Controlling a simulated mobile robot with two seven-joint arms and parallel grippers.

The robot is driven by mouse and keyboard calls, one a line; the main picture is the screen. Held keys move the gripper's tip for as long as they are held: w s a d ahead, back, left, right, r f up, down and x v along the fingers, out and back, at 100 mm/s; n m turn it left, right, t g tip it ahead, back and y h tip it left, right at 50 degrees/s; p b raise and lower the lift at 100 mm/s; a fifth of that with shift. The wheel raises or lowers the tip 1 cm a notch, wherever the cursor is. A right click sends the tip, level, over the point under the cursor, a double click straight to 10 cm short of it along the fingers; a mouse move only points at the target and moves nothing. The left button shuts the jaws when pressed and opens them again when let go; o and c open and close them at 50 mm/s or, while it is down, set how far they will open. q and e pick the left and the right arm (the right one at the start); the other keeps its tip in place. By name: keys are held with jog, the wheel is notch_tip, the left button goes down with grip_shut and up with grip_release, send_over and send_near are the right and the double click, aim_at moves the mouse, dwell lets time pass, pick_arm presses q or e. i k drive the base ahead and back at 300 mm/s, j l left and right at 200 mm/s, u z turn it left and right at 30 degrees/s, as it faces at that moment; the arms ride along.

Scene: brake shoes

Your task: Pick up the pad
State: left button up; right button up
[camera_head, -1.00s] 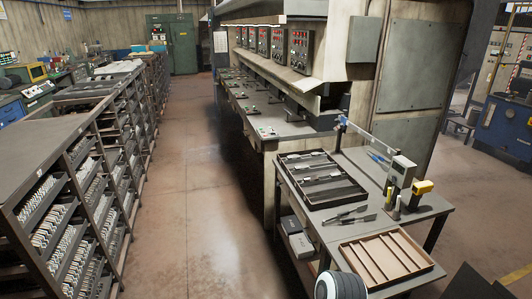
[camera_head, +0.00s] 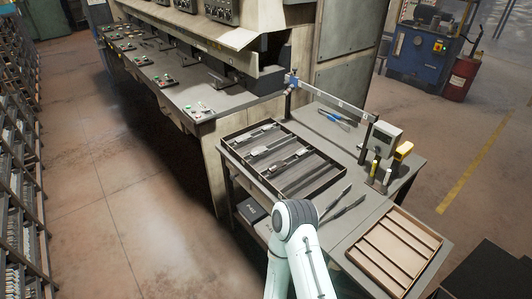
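Several small grey pads lie in a dark compartmented tray (camera_head: 321,183) on the workbench. One pad (camera_head: 266,148) lies near the tray's middle, another (camera_head: 288,160) lies to its right, and more are at the far end. They are small, and I cannot tell their exact shape. A white link of one of my arms rises at the bottom centre, in front of the bench.
A wooden slotted tray (camera_head: 408,228) sits on the bench's near right corner. Dark flat tools (camera_head: 345,201) lie between the trays. Floor is clear on the left.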

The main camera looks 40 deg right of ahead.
aim_at(277, 165)
jog(key=i+z, duration=0.35)
jog(key=i+j+z, duration=0.2)
jog(key=i+z, duration=0.2)
jog(key=i+j+z, duration=0.35)
jog(key=l, duration=0.05)
